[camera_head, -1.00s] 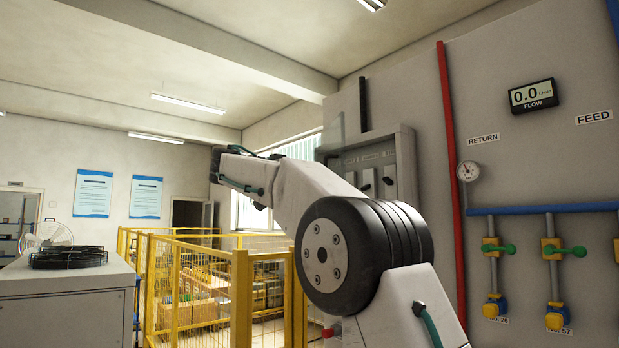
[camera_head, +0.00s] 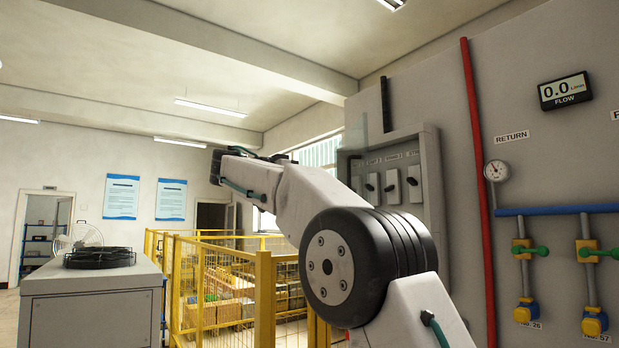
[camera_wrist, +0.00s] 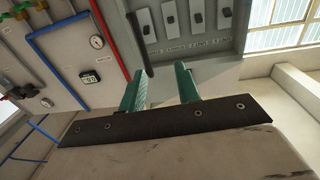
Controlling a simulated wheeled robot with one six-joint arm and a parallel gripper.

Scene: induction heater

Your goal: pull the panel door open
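The grey panel box (camera_head: 431,180) is on the wall right of centre in the head view. Several switches show in it, and my arm covers its lower left part. A faint clear pane (camera_head: 356,138) stands at its left side; it looks like the door, but its angle is hard to tell. A dark upright bar (camera_head: 385,105) shows above the box. In the wrist view the box (camera_wrist: 205,45) appears upside down, with a dark bar (camera_wrist: 138,40) beside it. My gripper (camera_wrist: 161,75) is open, its two green fingers apart with nothing between them. I see no contact with the door.
A red pipe (camera_head: 478,180), a gauge (camera_head: 496,170) and a blue pipe (camera_head: 560,209) are on the wall right of the box. A yellow fence (camera_head: 264,295) stands below my arm. A grey cabinet (camera_head: 90,310) with a fan is at left.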

